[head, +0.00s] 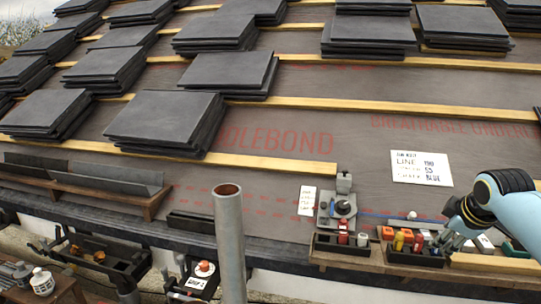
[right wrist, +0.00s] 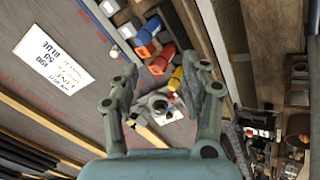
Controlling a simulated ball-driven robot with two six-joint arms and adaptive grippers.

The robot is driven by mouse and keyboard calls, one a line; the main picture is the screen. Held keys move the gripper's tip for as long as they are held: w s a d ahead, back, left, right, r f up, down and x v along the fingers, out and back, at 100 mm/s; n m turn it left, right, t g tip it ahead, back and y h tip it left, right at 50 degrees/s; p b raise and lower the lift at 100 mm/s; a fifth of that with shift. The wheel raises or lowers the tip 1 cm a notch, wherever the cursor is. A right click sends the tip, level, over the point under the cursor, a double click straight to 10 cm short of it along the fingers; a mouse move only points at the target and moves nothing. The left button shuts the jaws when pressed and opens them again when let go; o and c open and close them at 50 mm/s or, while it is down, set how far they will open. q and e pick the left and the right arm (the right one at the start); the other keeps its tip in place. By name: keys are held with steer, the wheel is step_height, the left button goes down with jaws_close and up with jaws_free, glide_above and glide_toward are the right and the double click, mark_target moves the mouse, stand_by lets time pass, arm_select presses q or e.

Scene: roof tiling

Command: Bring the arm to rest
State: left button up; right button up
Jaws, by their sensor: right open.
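My right arm (head: 510,208) comes in from the right edge in the head view. Its gripper (head: 444,243) is over the small tray of coloured pieces at the lower right. In the right wrist view the gripper (right wrist: 164,80) has its two fingers spread apart, with nothing held between them. Coloured pieces show beyond the fingers, among them a red one (right wrist: 161,60) and a yellow one (right wrist: 176,79). Whether the fingertips touch anything in the tray, I cannot tell. My left gripper is not in view.
Stacks of dark slates (head: 165,122) stand across the roof on wooden battens (head: 420,108). A white note card (head: 421,168) lies on the underlay. A chalk-line tool (head: 343,206) stands left of the tray (head: 415,258). A grey pole (head: 230,245) rises at the front. Bare underlay lies mid-roof.

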steer(key=s+a+f+m+g+p, duration=0.1)
steer(key=s+a+f+g+p, duration=0.15)
steer(key=s+f, duration=1.1)
steer(key=s+a+f+m+g+p, duration=0.1)
steer(key=s+a+f+g+p, duration=0.15)
steer(key=s+f, duration=1.1)
arm_select(q)
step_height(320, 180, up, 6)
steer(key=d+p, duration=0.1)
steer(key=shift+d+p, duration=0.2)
steer(key=shift+p, duration=0.1)
arm_select(e)
steer(key=s+a+f+m, duration=0.1)
steer(key=s+f+m, duration=0.1)
steer(key=s, duration=0.9)
steer(key=s+a+f+m+g, duration=0.1)
steer(key=s+f+m, duration=0.1)
steer(key=s, duration=1)
steer(key=s+a+f+m, duration=0.2)
steer(key=s+f+m, duration=0.1)
steer(key=s, duration=0.8)
steer(key=shift+s+y, duration=0.2)
steer(key=shift+y, duration=0.1)
steer(key=shift+a, duration=0.15)
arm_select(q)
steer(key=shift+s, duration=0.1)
